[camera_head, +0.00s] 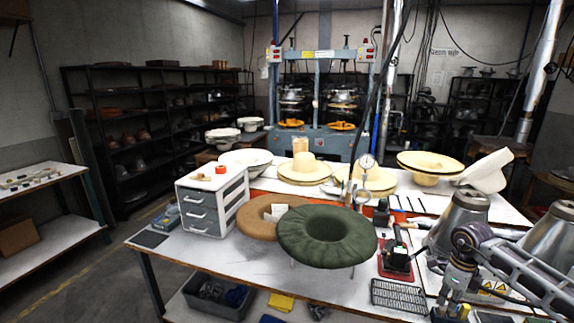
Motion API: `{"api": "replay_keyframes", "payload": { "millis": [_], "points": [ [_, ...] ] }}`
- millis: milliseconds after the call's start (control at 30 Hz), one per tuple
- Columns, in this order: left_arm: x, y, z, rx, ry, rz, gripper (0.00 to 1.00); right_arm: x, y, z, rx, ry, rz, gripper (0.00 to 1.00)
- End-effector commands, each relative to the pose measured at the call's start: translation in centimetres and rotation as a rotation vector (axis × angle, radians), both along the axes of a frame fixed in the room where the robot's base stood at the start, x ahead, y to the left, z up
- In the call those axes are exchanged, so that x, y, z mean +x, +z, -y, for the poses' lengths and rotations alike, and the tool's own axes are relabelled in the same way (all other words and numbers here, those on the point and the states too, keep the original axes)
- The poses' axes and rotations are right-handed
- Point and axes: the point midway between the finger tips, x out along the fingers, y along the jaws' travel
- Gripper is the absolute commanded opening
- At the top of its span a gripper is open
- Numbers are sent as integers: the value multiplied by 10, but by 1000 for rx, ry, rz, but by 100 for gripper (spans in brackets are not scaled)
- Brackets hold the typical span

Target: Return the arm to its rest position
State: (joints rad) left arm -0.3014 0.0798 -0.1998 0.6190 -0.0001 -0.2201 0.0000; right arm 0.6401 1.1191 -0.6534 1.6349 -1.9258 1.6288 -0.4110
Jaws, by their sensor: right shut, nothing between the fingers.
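My right arm (520,268) comes in from the right edge as a silver link with a dark joint. My right gripper (452,309) hangs below that joint at the bottom right, pointing down over the front right of the white worktable (265,262). It is shut and holds nothing. It is small and dark in the picture, and its fingertips are hard to make out. My left gripper is not in view.
A green round cushion (328,236) and a brown ring (262,213) lie mid-table. A drawer unit (212,200) stands left, metal hat blocks (457,222) right near my arm. A black grate (399,296) lies left of the gripper. Straw hats (304,170) and a press (318,95) stand behind.

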Motion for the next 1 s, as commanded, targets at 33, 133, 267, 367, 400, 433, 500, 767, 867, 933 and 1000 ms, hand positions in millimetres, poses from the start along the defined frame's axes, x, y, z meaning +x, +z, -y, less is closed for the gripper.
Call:
{"api": "replay_keyframes", "payload": {
  "millis": [33,133,267,367,400,433,500,767,867,933,1000],
  "points": [
    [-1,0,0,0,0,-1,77,0,0,0,0,0,0,0],
    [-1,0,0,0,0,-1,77,0,0,0,0,0,0,0],
    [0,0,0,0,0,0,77,0,-2,-2,9,-2,0,0],
    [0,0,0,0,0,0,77,2,-8,-9,40,-10,2,0],
    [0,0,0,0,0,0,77,3,-10,-11,52,-13,3,0],
    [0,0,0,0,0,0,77,3,-11,-13,60,-16,3,0],
    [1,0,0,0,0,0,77,4,-15,-17,80,-22,4,0],
    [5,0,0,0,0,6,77,10,-36,-44,204,-62,10,0],
    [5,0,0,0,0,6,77,14,-47,-60,279,-93,13,0],
    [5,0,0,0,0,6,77,17,-57,-73,342,-122,15,0],
    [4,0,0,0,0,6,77,20,-67,-86,409,-158,16,0]
  ]
}}
